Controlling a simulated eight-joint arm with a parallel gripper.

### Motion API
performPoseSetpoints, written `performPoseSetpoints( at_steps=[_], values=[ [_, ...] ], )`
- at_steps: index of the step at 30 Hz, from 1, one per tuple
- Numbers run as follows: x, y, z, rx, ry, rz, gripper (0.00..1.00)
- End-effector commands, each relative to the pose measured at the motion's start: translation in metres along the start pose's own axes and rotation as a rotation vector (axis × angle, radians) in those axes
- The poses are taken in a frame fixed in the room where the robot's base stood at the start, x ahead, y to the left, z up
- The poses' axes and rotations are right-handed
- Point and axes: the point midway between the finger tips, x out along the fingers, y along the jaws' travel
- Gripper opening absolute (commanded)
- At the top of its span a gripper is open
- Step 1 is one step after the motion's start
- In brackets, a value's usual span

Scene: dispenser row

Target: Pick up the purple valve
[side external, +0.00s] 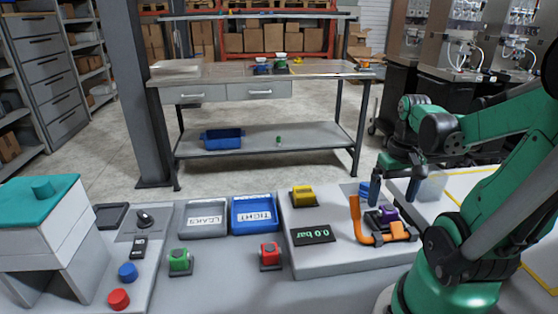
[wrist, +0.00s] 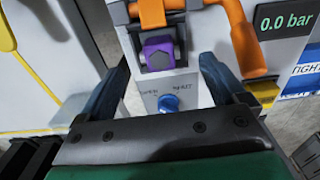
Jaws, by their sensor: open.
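The purple valve (side external: 389,213) sits in a dark holder on the right part of the grey bench, beside the orange clamp (side external: 357,218). In the wrist view the purple valve (wrist: 160,53) shows just ahead of my fingertips, roughly midway between them. My gripper (side external: 395,190) is open and points down above the holder. Its two dark blue fingers stand apart in the wrist view (wrist: 164,70), with nothing held between them. The valve's lower part is hidden by the holder and clamp.
An orange handle (wrist: 240,38) rises right of the valve in the wrist view. A blue knob (wrist: 168,102) is close by. The pressure display (side external: 312,234), yellow block (side external: 303,195), green valve (side external: 180,261), red valve (side external: 270,255), LEAKS tray (side external: 183,220) and TIGHT tray (side external: 235,216) stand further left.

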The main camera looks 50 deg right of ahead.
Motion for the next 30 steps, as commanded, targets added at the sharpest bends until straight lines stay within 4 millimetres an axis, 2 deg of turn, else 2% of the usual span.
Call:
performPoseSetpoints(
  at_steps=[10,23,26,30],
  values=[
    [0.031,0.0,0.0,0.0,0.001,0.0,0.91],
    [0.036,0.0,0.001,0.0,0.001,-0.001,0.91],
    [0.036,0.0,0.001,0.0,0.001,-0.001,0.65],
    [0.036,0.0,0.001,0.0,0.001,-0.001,0.25]
  ],
)
